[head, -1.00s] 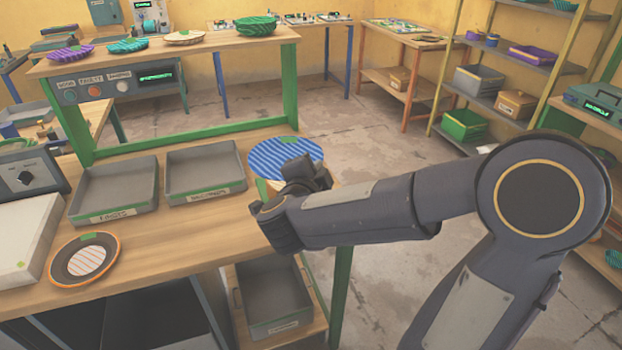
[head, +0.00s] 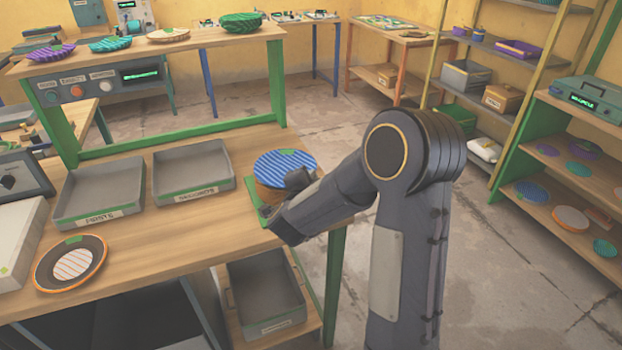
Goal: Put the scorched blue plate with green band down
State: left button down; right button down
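The blue striped plate with a green mark (head: 284,162) is level at the bench's right corner. My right gripper (head: 293,186) is at the plate's near right rim. Its fingers are partly hidden by my wrist, so whether they still grip the rim is unclear. Scorch marks on the blue plate are not clear. My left gripper is out of view.
Two grey labelled trays (head: 99,217) (head: 206,198) stand left of the plate. A dark orange-rimmed plate (head: 71,262) lies at the front left. A grey bin (head: 266,320) sits below the bench. A rack with several plates (head: 571,219) stands at the right.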

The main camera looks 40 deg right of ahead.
jog(key=shift+f, duration=0.15)
jog(key=shift+s+a+f+b, duration=0.1)
jog(key=shift+s+f+b, duration=0.1)
jog(key=shift+f+b, duration=0.5)
jog(key=c, duration=1.7)
grip_release()
jog(key=shift+w+f, duration=0.1)
jog(key=shift+w, duration=0.15)
jog(key=shift+s+r, duration=0.1)
jog(key=shift+r, duration=0.2)
